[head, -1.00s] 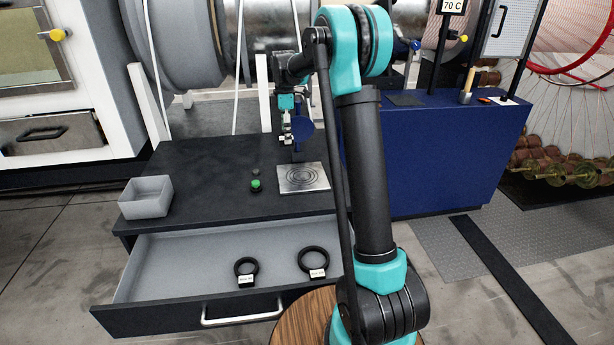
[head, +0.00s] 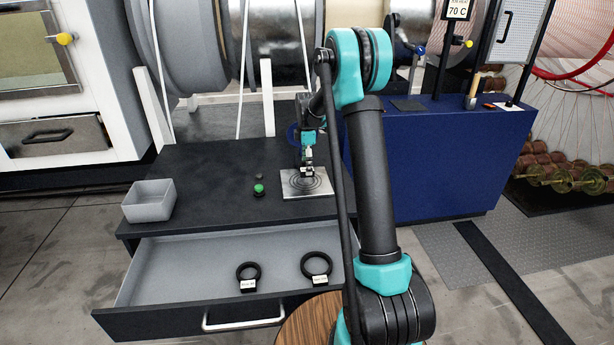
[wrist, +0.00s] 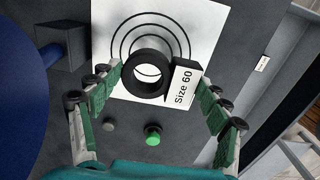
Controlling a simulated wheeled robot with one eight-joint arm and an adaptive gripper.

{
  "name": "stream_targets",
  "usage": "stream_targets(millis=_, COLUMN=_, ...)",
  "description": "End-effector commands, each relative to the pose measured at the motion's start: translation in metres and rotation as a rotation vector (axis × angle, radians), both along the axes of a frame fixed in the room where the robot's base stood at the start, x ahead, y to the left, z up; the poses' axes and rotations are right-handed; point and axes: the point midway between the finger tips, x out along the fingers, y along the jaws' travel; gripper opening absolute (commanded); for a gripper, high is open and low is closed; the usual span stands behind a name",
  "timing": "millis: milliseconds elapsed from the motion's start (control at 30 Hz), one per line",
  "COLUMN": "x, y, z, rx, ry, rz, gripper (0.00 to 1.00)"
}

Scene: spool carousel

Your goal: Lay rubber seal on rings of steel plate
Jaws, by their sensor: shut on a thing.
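The steel plate (head: 291,190) lies flat on the dark bench top and carries dark concentric rings. My gripper (head: 307,173) is low over the plate. In the head view the held seal is too small to make out clearly.
The open drawer (head: 160,262) holds two larger black tagged rings, one left (head: 248,272) and one right (head: 317,264). A grey bin (head: 149,201) stands at the bench's left. A green button (head: 259,188) sits left of the plate. A blue cabinet (head: 430,160) stands to the right.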

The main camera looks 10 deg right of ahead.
Motion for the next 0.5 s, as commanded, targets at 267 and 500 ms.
stream_targets(millis=267, x=0.0, y=0.0, z=-0.021, rx=0.0, ry=0.0, rz=0.0, gripper=0.48)
stream_targets(millis=500, x=0.0, y=0.0, z=-0.052, rx=0.0, ry=0.0, rz=0.0, gripper=0.48)
